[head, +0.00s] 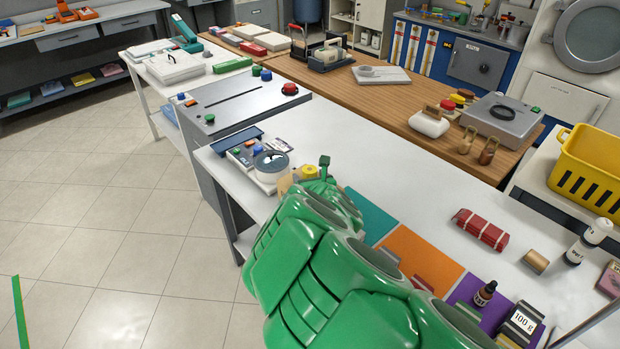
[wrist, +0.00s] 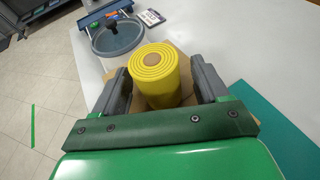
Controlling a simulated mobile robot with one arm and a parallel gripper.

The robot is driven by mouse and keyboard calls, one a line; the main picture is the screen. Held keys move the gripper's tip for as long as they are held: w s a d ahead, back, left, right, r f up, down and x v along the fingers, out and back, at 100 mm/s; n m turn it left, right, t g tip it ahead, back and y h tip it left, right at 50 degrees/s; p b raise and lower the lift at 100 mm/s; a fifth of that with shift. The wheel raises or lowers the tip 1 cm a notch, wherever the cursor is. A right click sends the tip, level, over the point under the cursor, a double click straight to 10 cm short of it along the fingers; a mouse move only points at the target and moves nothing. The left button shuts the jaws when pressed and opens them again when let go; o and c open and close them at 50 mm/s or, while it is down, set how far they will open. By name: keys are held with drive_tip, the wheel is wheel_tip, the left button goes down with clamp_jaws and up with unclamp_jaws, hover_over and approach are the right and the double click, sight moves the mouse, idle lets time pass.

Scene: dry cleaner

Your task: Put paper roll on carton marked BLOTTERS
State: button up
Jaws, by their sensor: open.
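A yellow paper roll (wrist: 154,75) with a brown core stands between the two dark fingers of my gripper (wrist: 161,72) in the wrist view. The fingers are open, one on each side of the roll; I cannot tell if they touch it. A tan cardboard surface (wrist: 183,47) shows beneath and behind the roll, perhaps a carton; no BLOTTERS marking is readable. In the head view the roll (head: 309,173) is a small yellow patch just beyond my green arm, beside a tan shape (head: 285,184). My arm hides most of that area.
Teal (head: 369,213), orange (head: 420,256) and purple mats lie nearer. The middle of the white table is clear.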

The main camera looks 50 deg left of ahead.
drive_tip(key=shift+r, duration=0.1)
drive_tip(key=shift+v, duration=3.75)
